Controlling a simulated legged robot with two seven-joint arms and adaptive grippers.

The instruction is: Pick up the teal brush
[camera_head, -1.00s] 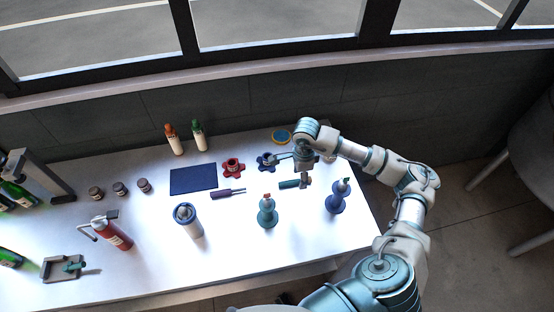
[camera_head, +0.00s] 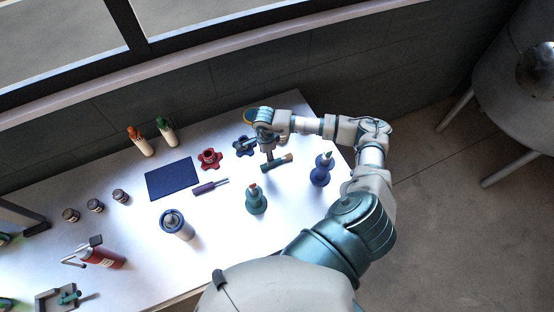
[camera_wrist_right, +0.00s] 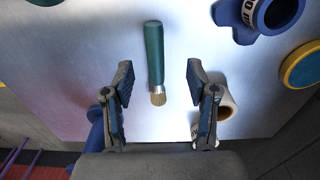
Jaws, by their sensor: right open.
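The teal brush (camera_head: 277,163) lies on the white table near its far right part, with its pale bristle end towards the right. In the right wrist view the teal brush (camera_wrist_right: 154,55) points its tan bristles at my gripper. My right gripper (camera_wrist_right: 160,82) is open, with one finger on each side of the bristle end and neither touching it. In the head view my right gripper (camera_head: 268,154) is above the brush and hides a little of it. My left gripper is in neither current view.
A blue bottle (camera_head: 321,171) and a teal bottle (camera_head: 256,201) stand near the brush. A blue star-shaped knob (camera_head: 243,146) and a red one (camera_head: 210,159) lie left of my gripper. A purple-handled tool (camera_head: 205,188) and a dark blue mat (camera_head: 172,179) are farther left.

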